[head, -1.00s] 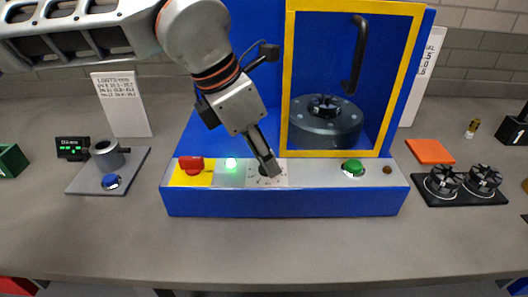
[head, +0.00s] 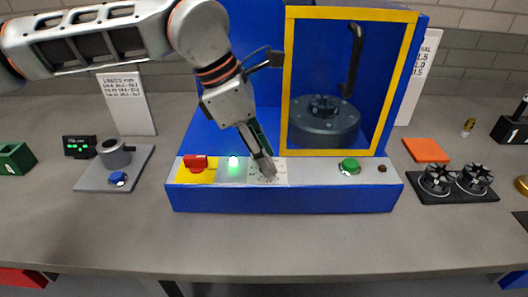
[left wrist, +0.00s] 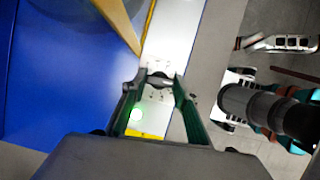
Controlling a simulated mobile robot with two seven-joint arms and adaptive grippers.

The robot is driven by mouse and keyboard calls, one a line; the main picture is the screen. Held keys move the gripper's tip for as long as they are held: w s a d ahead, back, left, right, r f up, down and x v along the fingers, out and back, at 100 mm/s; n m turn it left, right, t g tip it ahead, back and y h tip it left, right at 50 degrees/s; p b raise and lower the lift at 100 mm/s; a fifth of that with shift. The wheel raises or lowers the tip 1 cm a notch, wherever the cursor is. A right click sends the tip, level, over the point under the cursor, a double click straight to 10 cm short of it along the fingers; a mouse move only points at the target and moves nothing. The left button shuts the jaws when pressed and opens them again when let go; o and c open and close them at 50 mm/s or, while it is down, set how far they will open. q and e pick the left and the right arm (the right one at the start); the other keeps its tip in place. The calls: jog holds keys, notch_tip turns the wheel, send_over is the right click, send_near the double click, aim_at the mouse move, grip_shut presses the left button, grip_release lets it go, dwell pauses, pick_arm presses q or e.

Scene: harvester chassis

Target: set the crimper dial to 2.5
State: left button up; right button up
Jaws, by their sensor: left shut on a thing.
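The crimper (head: 385,196) is a blue machine with a yellow-framed opening and a pale front panel. Its dial (left wrist: 160,82) is a small dark knob on that panel, with marks around it. My left gripper (head: 268,170) reaches down onto the panel and is shut on the dial. In the left wrist view its two green fingers (left wrist: 161,80) stand on either side of the knob. In the head view the fingers hide the dial, and I cannot read its setting. My right gripper is not recognisable in either view.
The panel also has a red switch (head: 195,163) on yellow, a lit green lamp (head: 233,161) and a green button (head: 349,165). A grey fixture (head: 115,154) stands left; black dies (head: 437,179) and an orange pad (head: 425,150) lie right. The front of the table is clear.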

pick_arm(q)
jog(key=o, duration=1.1)
jog(key=shift+r, duration=0.15)
jog(key=v, duration=1.1)
jog(key=shift+a+r, duration=0.15)
jog(key=shift+r, duration=0.25)
